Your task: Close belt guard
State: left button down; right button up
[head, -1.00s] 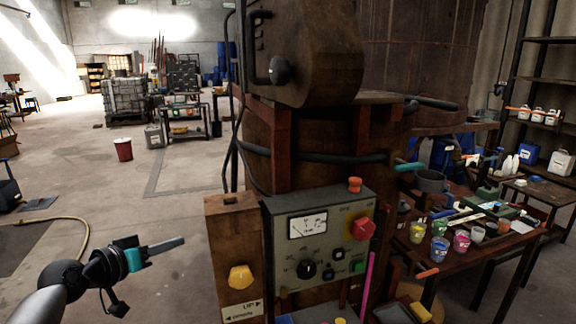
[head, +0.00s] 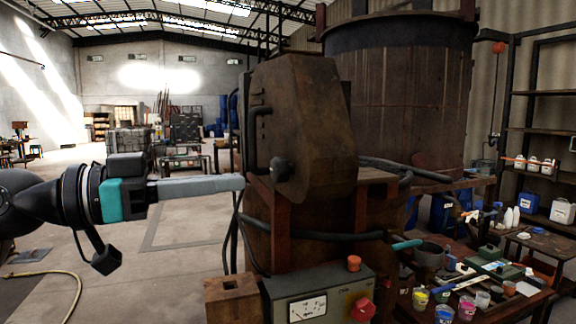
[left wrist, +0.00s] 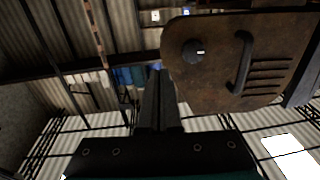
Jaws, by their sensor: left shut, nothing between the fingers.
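The belt guard (head: 312,120) is a rusty brown cover with a rounded outline, high on the vat's drive stand. Its dark handle (head: 259,122) and round black knob (head: 281,170) are on the side facing left. In the left wrist view the guard (left wrist: 215,75) fills the upper right, with the knob (left wrist: 193,52) nearest my fingers and the handle (left wrist: 241,62) and slots further right. I cannot tell how far the guard stands open. My left gripper (head: 241,182) is shut and empty, pointing right, left of the knob; it also shows in the left wrist view (left wrist: 158,75). My right gripper is not in view.
A control box (head: 318,297) with a red knob sits below the guard. Black hoses (head: 335,236) run around the stand. The wooden vat (head: 400,95) rises behind. A table with paint pots (head: 444,314) is at the right. Open floor lies to the left.

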aim_at(309, 174)
pick_arm(q)
jog(key=p+x, duration=0.3)
jog(key=x, duration=0.5)
jog(key=shift+w+d, duration=0.1)
jog(key=shift+d, duration=0.05)
jog(key=shift+w+d, duration=0.2)
jog(key=shift+d, duration=0.15)
